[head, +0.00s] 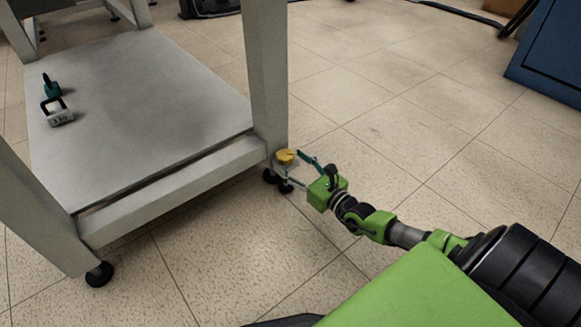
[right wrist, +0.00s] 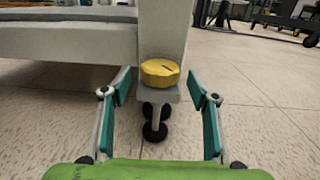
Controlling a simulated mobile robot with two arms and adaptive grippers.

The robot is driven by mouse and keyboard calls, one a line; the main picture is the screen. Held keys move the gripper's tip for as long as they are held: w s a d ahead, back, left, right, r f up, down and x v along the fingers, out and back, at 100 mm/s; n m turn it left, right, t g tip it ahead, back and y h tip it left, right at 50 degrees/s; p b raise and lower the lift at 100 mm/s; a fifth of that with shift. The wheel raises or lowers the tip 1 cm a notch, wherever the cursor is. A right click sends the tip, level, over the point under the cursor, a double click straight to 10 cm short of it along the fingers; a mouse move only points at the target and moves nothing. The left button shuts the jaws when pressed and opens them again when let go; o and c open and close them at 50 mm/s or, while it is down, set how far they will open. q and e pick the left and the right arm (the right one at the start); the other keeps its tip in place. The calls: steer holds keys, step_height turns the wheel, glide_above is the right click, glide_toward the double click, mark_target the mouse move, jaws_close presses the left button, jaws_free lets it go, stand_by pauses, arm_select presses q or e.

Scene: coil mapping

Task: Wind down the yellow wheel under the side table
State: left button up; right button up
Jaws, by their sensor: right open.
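The yellow wheel (head: 285,156) sits on a small bracket at the foot of the side table's near right leg. It also shows in the right wrist view (right wrist: 160,73), just above a black caster (right wrist: 154,125). The side table (head: 150,110) is grey-white with a low shelf. My right gripper (head: 298,170) is beside the wheel at floor level. In the right wrist view its teal fingers (right wrist: 160,100) are spread wide, one on each side of the wheel's bracket, with gaps showing. Nothing is held. My left gripper is not in view.
A small weight-like block (head: 57,111) and a teal and black item (head: 50,87) lie on the shelf. Another black foot (head: 99,274) stands under the near left leg. A blue cabinet (head: 550,55) stands at the upper right.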

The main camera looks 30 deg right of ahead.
steer(key=shift+w, duration=0.55)
